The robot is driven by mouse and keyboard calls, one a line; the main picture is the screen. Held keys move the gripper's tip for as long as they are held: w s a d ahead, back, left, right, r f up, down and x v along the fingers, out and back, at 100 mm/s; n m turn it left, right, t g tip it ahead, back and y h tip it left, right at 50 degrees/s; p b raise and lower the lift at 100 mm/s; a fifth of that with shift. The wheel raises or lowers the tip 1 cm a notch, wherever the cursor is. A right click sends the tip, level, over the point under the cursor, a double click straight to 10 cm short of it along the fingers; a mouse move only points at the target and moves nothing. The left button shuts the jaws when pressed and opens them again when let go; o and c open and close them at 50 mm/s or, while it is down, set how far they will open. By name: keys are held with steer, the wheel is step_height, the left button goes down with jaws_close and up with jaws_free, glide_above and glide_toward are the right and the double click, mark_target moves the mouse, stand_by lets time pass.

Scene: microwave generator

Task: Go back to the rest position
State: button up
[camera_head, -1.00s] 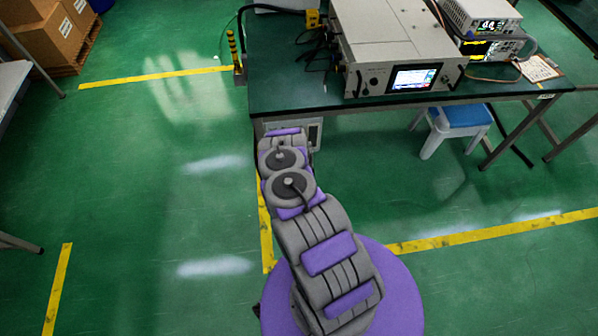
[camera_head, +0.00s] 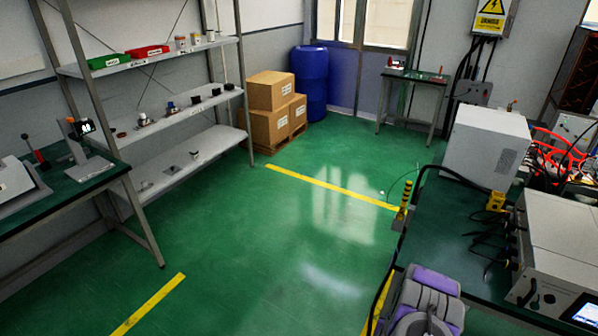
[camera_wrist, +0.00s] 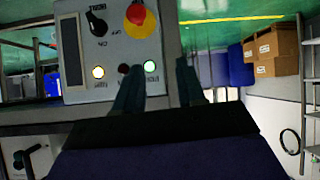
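My gripper (camera_wrist: 157,66) shows in the wrist view as two dark fingers standing apart, with nothing between them that I can see held. Behind and left of the fingers is a light grey control panel (camera_wrist: 85,50) with a red and yellow button (camera_wrist: 139,17), a black knob (camera_wrist: 96,23) and lit lamps. The panel's lettering appears upside down. I cannot tell the exact gap between fingers and panel. In the head view only part of my purple and grey arm shows at the bottom right; my gripper is out of that view.
At right a green-topped bench (camera_head: 440,240) carries a white box unit (camera_head: 485,145) and an instrument (camera_head: 560,250) with a screen. Shelves (camera_head: 165,115) and another bench (camera_head: 75,190) stand left. Cardboard boxes (camera_head: 270,125) and a blue barrel (camera_head: 309,80) are behind. The middle floor is clear.

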steer(key=w+a+r+n+g+y, duration=0.15)
steer(key=w+a+r+y, duration=0.25)
steer(key=a+r, duration=0.85)
steer(key=s+a+r+n+g+y, duration=0.1)
steer(key=s+a+r+g, duration=0.2)
steer(key=r, duration=0.5)
steer(key=s+a+r+n+y, duration=0.1)
steer(key=s+a+r, duration=0.1)
steer(key=s+r, duration=0.4)
steer(key=s+r+g, duration=0.2)
steer(key=s+r, duration=0.4)
steer(key=s, duration=0.5)
steer(key=s+a+r+n+g, duration=0.1)
steer(key=s+r+g, duration=0.1)
steer(key=s+r, duration=0.5)
steer(key=s+a+r+g+h, duration=0.1)
steer(key=s+r+g, duration=0.2)
steer(key=s+r, duration=0.4)
steer(key=s, duration=0.9)
steer(key=shift+s+a, duration=0.15)
